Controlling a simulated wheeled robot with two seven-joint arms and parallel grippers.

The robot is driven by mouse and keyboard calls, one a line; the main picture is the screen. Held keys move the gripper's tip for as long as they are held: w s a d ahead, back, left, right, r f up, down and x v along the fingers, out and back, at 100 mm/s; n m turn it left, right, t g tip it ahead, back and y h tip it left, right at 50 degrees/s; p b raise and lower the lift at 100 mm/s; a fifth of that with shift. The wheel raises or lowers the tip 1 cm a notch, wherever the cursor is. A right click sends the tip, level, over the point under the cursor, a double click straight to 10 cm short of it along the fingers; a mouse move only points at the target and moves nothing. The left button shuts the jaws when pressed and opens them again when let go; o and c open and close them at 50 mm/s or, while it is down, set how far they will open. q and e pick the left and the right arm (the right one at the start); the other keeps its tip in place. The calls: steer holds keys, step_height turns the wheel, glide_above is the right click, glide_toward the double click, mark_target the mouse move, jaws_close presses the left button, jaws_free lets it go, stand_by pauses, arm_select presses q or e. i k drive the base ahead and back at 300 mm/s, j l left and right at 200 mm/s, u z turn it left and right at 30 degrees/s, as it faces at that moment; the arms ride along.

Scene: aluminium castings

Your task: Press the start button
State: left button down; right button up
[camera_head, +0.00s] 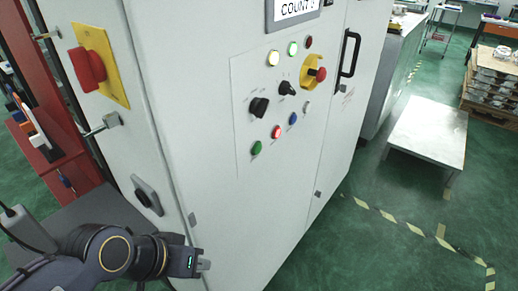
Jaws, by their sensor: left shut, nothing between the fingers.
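A white control cabinet (215,150) stands in front of me with a panel of buttons, knobs and lamps. A green button (257,148) sits at the panel's lower left; I cannot read a start label. A red button (276,132) and a blue button (293,118) run up and right from it. My left gripper (205,265) is shut and empty, low at the cabinet's front, below and left of the green button and apart from it. My right gripper is not in view.
Black knobs (259,107), lit lamps (273,58) and a red emergency stop (320,73) on yellow share the panel. A larger red switch (88,69) is on the cabinet's left side. A black handle (348,53) sticks out at right. A low grey table (428,132) stands beyond green floor.

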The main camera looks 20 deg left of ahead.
mark_target(257, 148)
steer(key=k+j+z, duration=1.1)
steer(key=k, duration=0.2)
steer(key=l, duration=0.1)
